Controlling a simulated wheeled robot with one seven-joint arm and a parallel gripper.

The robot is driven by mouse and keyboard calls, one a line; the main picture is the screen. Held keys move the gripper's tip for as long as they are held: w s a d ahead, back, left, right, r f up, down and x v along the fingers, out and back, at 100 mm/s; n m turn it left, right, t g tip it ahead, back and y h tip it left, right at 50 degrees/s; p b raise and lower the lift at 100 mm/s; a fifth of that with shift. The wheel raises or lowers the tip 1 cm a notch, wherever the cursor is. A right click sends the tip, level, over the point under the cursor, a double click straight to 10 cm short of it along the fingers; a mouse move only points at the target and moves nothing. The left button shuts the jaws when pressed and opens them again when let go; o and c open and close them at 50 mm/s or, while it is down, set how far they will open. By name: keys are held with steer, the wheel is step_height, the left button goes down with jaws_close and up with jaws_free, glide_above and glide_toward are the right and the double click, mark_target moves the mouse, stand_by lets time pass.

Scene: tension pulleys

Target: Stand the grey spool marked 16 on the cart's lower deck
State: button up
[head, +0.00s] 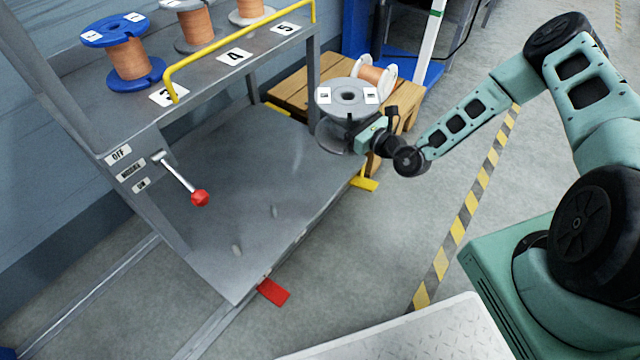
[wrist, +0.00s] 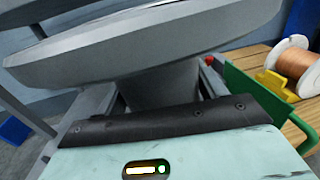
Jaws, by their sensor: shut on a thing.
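A grey spool (head: 346,92) with white labels on its upper flange is in my gripper (head: 352,130). The labels are too small to read. It is roughly upright in the head view, in the air beyond the far right end of the cart's lower deck (head: 250,190). My gripper is shut on the spool's narrow core between the flanges. In the wrist view, the spool's wide flange (wrist: 150,50) and core (wrist: 160,85) fill the upper part and hide the fingertips. The lower deck is a bare grey plate.
The upper shelf (head: 205,75) holds a blue spool (head: 125,50) and other copper-wound spools behind a yellow rail (head: 235,48). A lever with a red knob (head: 200,198) juts over the deck. A wooden pallet (head: 290,92) carries a white-flanged copper spool (head: 375,76). A red pedal (head: 273,292) edges the deck.

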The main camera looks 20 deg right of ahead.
steer(key=w+a+f+b, duration=0.1)
steer(key=w+f+b, duration=0.1)
steer(key=f+b, duration=0.4)
steer(key=w+a+f+n+g+y+b, duration=0.1)
steer(key=w+a+f+b, duration=0.1)
steer(key=f+b, duration=0.4)
steer(key=w+a+f+y+b, duration=0.1)
steer(key=w+a+f+b, duration=0.1)
steer(key=f+b, duration=0.4)
steer(key=shift+f, duration=0.4)
steer(key=shift+r, duration=0.1)
steer(key=o, duration=1.2)
